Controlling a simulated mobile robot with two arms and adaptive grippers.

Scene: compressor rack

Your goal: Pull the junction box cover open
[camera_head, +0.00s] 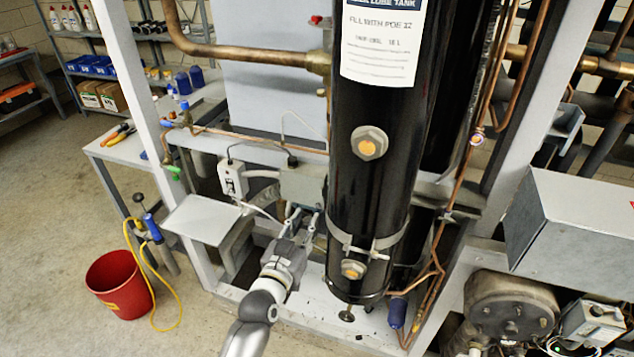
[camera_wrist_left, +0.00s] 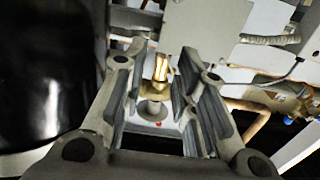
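A small grey box (camera_head: 303,184), which may be the junction box, sits low on the frame, left of the black cylinder and partly hidden behind it. A grey box face also shows at the top of the left wrist view (camera_wrist_left: 205,28). A flat pale grey plate (camera_head: 203,219) juts out left of my gripper; I cannot tell whether it is the cover. My left gripper (camera_head: 303,219) is open just below and in front of the box. In the left wrist view, a brass fitting (camera_wrist_left: 160,70) shows between its spread fingers (camera_wrist_left: 163,55), apparently beyond them. My right gripper is not in view.
The black cylinder (camera_head: 375,150) stands close right of my left gripper. A white switch box (camera_head: 232,179) with cables hangs left of the grey box. Copper pipes (camera_head: 455,190) run at the right. A red bucket (camera_head: 120,285) stands on the open floor at left.

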